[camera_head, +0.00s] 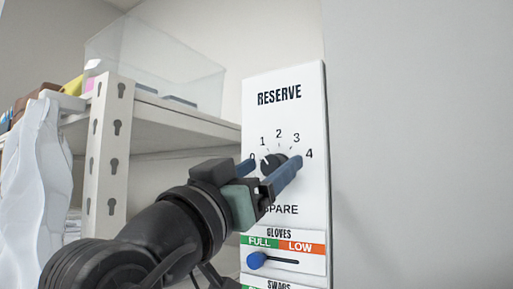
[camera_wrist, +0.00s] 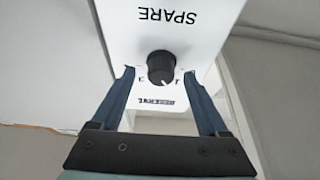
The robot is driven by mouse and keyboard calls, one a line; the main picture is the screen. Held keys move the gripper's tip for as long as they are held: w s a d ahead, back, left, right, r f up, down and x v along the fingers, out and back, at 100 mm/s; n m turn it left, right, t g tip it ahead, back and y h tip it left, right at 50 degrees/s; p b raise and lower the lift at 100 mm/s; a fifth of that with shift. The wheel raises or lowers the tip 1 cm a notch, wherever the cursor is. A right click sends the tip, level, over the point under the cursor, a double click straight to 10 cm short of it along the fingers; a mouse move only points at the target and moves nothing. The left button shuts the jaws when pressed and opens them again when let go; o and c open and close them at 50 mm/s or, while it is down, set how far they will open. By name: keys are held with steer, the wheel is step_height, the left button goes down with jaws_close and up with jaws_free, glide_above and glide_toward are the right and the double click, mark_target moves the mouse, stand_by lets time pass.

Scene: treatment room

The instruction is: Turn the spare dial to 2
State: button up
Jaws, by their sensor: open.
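The spare dial is a round black knob (camera_head: 272,163) on a white panel (camera_head: 313,180) headed RESERVE, with SPARE printed below and the numbers 0 to 4 arced above. In the head view a pale mark on the knob seems to face up and left, near 1. The knob (camera_wrist: 160,64) also shows in the wrist view, upside down. My gripper (camera_head: 268,172) is open in front of the dial, one blue finger on each side. In the wrist view the fingers (camera_wrist: 159,76) are apart from the knob, with clear gaps.
Below the dial is a GLOVES slider with a blue knob (camera_head: 257,260), and a SWABS label under it. A white shelf (camera_head: 165,121) with a clear bin (camera_head: 155,65) stands to the left. A bare wall (camera_head: 420,140) lies to the right.

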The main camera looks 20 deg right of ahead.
steer(key=shift+w+d+r, duration=0.15)
steer(key=shift+w+d, duration=0.15)
steer(key=shift+c, duration=0.3)
jaws_close()
steer(key=shift+m+b, duration=0.35)
steer(key=shift+m, duration=0.05)
steer(key=shift+m+g+h+b, duration=0.6)
steer(key=shift+m+g+b, duration=0.2)
steer(key=shift+m+b, duration=0.3)
steer(key=shift+m+g+h+b, duration=0.25)
steer(key=shift+m+g, duration=0.5)
steer(key=shift+m, duration=1)
steer(key=shift+m+g+h+b, duration=0.25)
steer(key=shift+m+g, duration=0.5)
steer(key=shift+m, duration=1)
